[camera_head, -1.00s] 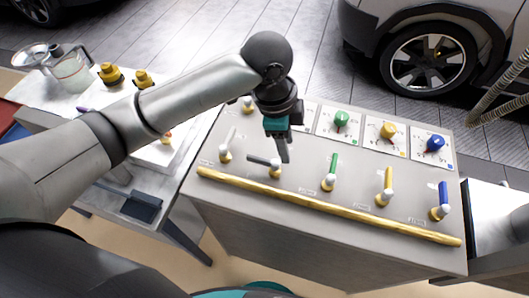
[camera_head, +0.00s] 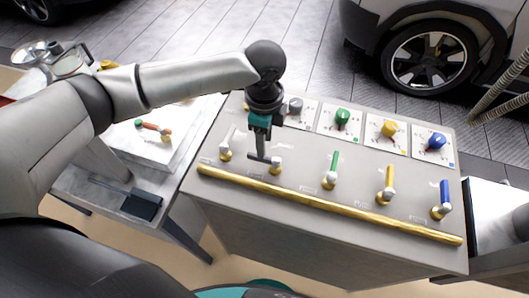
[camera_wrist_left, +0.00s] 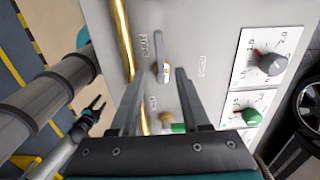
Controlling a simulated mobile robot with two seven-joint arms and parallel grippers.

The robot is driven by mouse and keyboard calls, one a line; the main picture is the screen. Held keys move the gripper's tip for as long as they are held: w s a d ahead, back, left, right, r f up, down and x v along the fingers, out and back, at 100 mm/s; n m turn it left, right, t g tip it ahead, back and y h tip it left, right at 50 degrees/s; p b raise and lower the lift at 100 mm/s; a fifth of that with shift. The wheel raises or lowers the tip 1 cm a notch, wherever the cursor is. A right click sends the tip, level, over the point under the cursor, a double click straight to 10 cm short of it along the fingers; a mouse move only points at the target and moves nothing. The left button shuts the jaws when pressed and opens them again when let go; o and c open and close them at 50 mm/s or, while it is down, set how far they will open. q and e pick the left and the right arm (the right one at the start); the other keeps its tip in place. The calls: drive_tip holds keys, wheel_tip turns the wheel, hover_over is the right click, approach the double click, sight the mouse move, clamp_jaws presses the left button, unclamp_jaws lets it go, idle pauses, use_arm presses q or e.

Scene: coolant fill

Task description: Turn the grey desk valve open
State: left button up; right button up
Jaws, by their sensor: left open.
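The grey valve has a grey lever (camera_head: 263,160) and a yellow base; it stands on the grey desk (camera_head: 300,208), and its lever points left in the head view. My left gripper (camera_head: 257,155) is open above the lever, with its fingers pointing down. In the left wrist view the grey valve (camera_wrist_left: 162,72) shows beyond and between the two open fingers. I cannot tell whether a finger touches the lever. My right gripper (camera_wrist_left: 97,108) shows small at the left of the wrist view, with its fingers apart and empty, away from the valves.
A pale valve (camera_head: 226,152) stands left of the grey one; green (camera_head: 332,172), yellow (camera_head: 387,185) and blue (camera_head: 443,200) valves stand right. A yellow rail (camera_head: 330,209) runs along the front edge. Knobs on white cards, among them a grey knob (camera_head: 295,104), line the back.

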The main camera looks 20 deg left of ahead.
sight(264, 162)
use_arm(q)
wheel_tip(264, 162, down, 6)
drive_tip(key=shift+r, duration=0.1)
drive_tip(key=shift+c, duration=0.3)
clamp_jaws()
idle(1.2)
